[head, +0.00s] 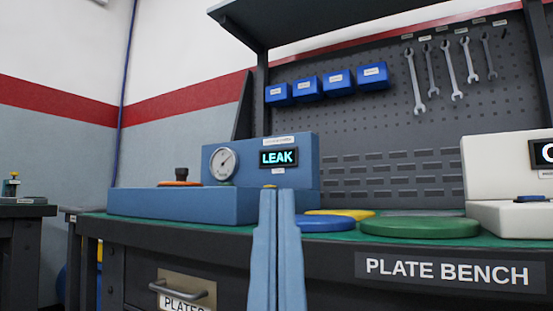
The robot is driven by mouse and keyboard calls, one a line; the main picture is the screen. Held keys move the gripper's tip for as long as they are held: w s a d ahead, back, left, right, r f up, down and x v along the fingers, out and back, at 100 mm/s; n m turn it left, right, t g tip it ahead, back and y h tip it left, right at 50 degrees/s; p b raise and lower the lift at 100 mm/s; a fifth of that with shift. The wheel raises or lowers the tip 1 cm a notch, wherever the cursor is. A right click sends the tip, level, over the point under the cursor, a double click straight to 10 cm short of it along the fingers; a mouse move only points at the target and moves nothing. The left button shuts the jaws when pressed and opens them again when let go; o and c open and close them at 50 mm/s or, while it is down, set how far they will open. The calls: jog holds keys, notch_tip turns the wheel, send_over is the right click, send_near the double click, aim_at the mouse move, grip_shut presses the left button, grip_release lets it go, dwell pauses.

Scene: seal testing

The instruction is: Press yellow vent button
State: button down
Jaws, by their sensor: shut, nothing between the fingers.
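A blue seal tester (165,205) stands on the bench at left centre, with a round gauge (223,163) and a display (278,157) reading LEAK on its upright panel. The fingers hide the surface below the button. I cannot tell whether they touch it.
A black knob on an orange disc (180,183) sits on the tester's left. Blue, yellow and green plates (420,226) lie right of my gripper. A white device (490,180) stands at the far right. Blue bins (340,82) and several wrenches (448,72) hang behind.

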jog(key=shift+r, duration=0.1)
dwell(0.3)
notch_tip(320, 180, up, 32)
jog(key=p, duration=3.2)
